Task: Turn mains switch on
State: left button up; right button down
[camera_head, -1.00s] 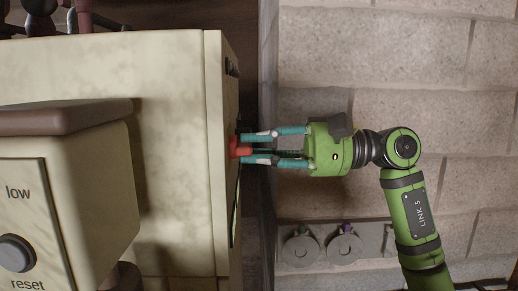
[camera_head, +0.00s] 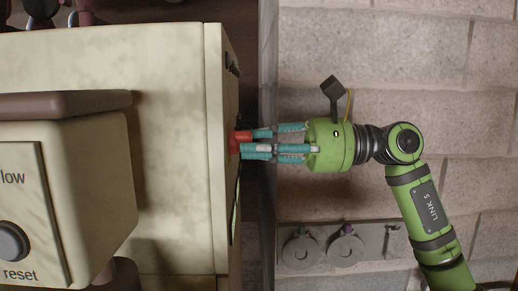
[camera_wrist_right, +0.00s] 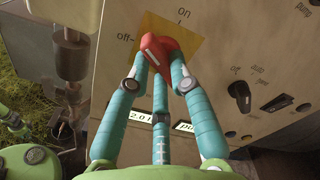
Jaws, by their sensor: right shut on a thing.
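The mains switch is a red knob (camera_head: 238,140) on the right-hand face of the cream cabinet in the head view. In the right wrist view the red knob (camera_wrist_right: 163,48) sits on a yellow plate (camera_wrist_right: 205,42) marked "off" at left and "on" at top. My right gripper (camera_head: 248,143) is shut on the knob, its teal fingers on either side of it. The fingers hide part of the knob, so I cannot tell exactly where it points. My left gripper is not in view.
A black selector knob (camera_wrist_right: 240,96) marked "auto" and a pump control (camera_wrist_right: 303,10) are on the same panel, right of the switch. Small displays (camera_wrist_right: 185,127) lie below it. A cream box (camera_head: 80,170) with a "reset" button stands at left in the head view.

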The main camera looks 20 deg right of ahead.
jog(key=m, duration=0.5)
jog(key=m+p, duration=0.1)
jog(key=m, duration=0.5)
jog(key=shift+s+r, duration=0.1)
jog(key=shift+r, duration=0.1)
jog(key=shift+m, duration=0.4)
jog(key=c, duration=1.1)
grip_release()
jog(key=v, duration=1.2)
